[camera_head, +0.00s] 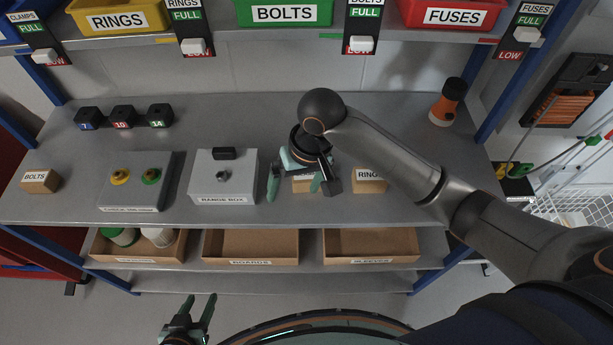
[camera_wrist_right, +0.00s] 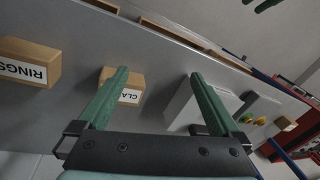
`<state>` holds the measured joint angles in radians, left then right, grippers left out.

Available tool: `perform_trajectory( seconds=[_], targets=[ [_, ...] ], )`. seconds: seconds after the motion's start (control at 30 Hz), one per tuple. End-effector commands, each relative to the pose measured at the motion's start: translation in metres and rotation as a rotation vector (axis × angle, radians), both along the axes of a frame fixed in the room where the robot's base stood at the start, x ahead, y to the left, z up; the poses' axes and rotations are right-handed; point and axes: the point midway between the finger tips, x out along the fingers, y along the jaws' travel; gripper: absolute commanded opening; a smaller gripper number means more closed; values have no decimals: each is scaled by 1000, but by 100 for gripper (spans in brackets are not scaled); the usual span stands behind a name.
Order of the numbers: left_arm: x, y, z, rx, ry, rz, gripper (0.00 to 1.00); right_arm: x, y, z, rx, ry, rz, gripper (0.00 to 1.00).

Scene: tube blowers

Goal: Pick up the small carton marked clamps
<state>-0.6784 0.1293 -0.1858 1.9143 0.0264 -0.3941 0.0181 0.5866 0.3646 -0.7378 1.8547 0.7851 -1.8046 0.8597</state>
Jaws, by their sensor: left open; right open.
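The small tan carton marked clamps (camera_head: 302,187) stands on the grey bench, partly hidden by my right gripper in the head view. In the right wrist view this carton (camera_wrist_right: 134,84) shows the letters "CLA" upside down, and one finger covers part of it. My right gripper (camera_head: 298,184) is open and empty above the bench at the carton; its fingers (camera_wrist_right: 160,76) reach past it in the wrist view, with the carton nearer the left finger than the middle. I cannot tell the exact height gap. My left gripper (camera_head: 199,304) is open and empty, low in front of the bench.
A carton marked rings (camera_head: 370,181) stands just right of the clamps carton. The range box (camera_head: 222,178) is to its left. A bolts carton (camera_head: 41,181) is at the far left and an orange-black object (camera_head: 448,102) at the back right.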

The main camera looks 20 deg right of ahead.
Motion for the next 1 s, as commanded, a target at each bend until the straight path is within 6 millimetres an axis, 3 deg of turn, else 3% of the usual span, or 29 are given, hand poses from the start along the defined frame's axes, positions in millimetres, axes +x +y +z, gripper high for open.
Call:
perform_trajectory(
  seconds=[0.03, 0.2, 0.43, 0.8, 1.0],
  targets=[
    [0, 0, 0, 0, 0, 0, 50, 13, -9, 12, -39, 9, -36, 100],
    [0, 1, 0, 1, 0, 1, 50, 36, -32, 41, -133, 65, -160, 100],
    [0, 1, -1, 2, 1, 1, 50, 47, -48, 60, -189, 95, -255, 100],
    [0, 2, -5, 3, 0, 0, 50, 48, -49, 2, -193, 98, -262, 100],
    [0, 2, -6, 3, 0, 0, 50, 49, -49, -13, -192, 96, -260, 100]
  ],
)
